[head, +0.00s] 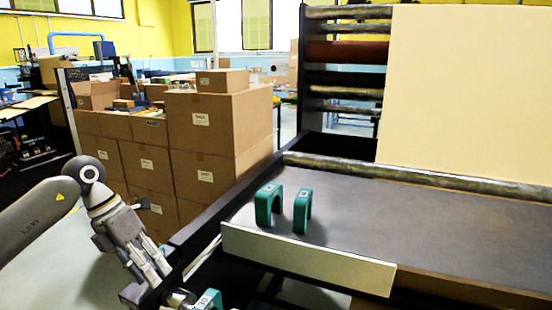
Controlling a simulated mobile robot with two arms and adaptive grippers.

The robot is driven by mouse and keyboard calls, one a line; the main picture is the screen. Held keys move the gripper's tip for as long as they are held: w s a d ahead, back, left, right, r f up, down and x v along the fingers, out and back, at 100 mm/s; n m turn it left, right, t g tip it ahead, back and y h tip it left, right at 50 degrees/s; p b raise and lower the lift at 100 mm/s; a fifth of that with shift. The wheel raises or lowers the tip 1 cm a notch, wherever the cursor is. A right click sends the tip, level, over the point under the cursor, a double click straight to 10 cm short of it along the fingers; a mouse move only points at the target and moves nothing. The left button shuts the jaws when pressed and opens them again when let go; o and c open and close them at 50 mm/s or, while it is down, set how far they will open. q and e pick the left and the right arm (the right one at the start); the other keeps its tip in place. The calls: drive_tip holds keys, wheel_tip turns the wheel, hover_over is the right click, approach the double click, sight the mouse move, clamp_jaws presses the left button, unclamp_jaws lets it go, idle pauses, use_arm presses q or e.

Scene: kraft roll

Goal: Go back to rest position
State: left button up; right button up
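My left gripper (152,268) hangs at the lower left, pointing down and to the right, beside the left side of the machine. No object shows between its fingers. The angle does not show clearly whether they are apart or closed. Two teal bracket-shaped pieces (269,204) (302,211) stand on the dark machine table (400,215), apart from my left gripper.
Stacked cardboard boxes (205,122) stand behind my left arm. A large kraft sheet (470,90) hangs by the rollers (345,53) at the right. A pale metal plate (305,258) edges the table. Another teal piece (208,299) is cut off at the bottom.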

use_arm(q)
drive_tip(key=s+d+f+h, duration=0.15)
drive_tip(key=d+h, duration=0.55)
drive_tip(key=d, duration=1.1)
drive_tip(key=s+d+r+n+t+h, duration=0.2)
drive_tip(key=d+r+n+t+h, duration=0.3)
drive_tip(key=d+r+h, duration=0.3)
drive_tip(key=w+a+f+n+t+y, duration=0.2)
drive_tip(key=a+n+t+y, duration=0.25)
drive_tip(key=n+t, duration=0.4)
drive_tip(key=w+a+f+n+t+y, duration=0.25)
drive_tip(key=n+t+y, duration=0.3)
drive_tip(key=n, duration=0.55)
drive_tip(key=s+a+f+n+g+y, duration=0.5)
drive_tip(key=a+f+n+y, duration=0.5)
drive_tip(key=f, duration=0.5)
drive_tip(key=s+a+f+n+g, duration=0.25)
drive_tip(key=s+f+g, duration=0.35)
drive_tip(key=s, duration=0.7)
drive_tip(key=s+a+f+n+g, duration=0.1)
drive_tip(key=s+f+n+g, duration=0.25)
drive_tip(key=s+f, duration=0.7)
drive_tip(key=s+f+m+g, duration=0.1)
drive_tip(key=s+f+g, duration=0.15)
drive_tip(key=f, duration=1.95)
drive_tip(key=s+a+f, duration=0.3)
drive_tip(key=s+f, duration=1.5)
drive_tip(key=shift+g, duration=0.4)
